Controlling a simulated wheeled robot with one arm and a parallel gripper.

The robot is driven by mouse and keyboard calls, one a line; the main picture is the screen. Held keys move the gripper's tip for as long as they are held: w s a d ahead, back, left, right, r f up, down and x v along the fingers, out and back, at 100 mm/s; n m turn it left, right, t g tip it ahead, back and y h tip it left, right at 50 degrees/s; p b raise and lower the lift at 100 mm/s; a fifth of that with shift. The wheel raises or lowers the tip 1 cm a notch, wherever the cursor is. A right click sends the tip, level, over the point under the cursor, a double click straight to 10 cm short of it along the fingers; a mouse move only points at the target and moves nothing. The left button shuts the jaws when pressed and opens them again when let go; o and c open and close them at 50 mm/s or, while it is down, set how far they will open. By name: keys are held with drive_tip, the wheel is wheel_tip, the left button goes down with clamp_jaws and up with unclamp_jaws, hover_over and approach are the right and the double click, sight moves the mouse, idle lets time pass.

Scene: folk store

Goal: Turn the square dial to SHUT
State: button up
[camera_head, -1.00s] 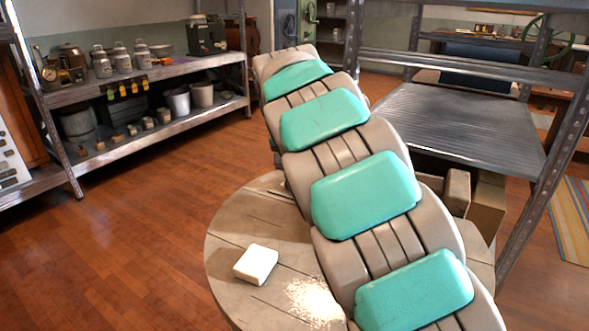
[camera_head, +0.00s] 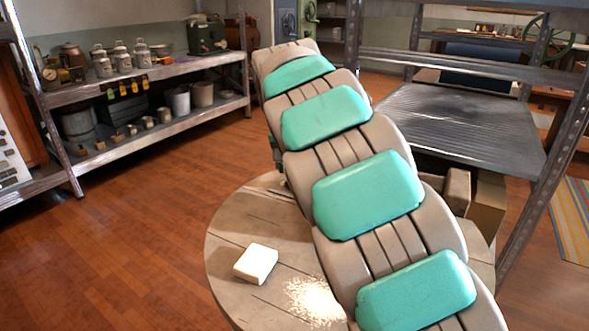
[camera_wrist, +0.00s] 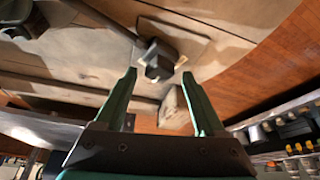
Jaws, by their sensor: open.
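In the wrist view a small dark square block (camera_wrist: 157,62), which looks like the square dial, stands on a pale wooden surface (camera_wrist: 85,62). Pale marks lie close around it; no lettering such as SHUT is readable, so its setting cannot be told. My gripper (camera_wrist: 158,75) is open, its two green fingers apart. The dial shows between and just beyond the fingertips, with no clear contact. In the head view my arm hides the dial and the gripper.
A round wooden table (camera_head: 228,225) bears a white block (camera_head: 256,263) and a patch of white grains (camera_head: 315,301). A metal shelf (camera_head: 165,80) with cans and pots stands at left. A metal rack (camera_head: 460,125) stands at right. Bare floor lies at left.

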drive_tip(key=v, duration=0.7)
drive_tip(key=shift+b, duration=0.3)
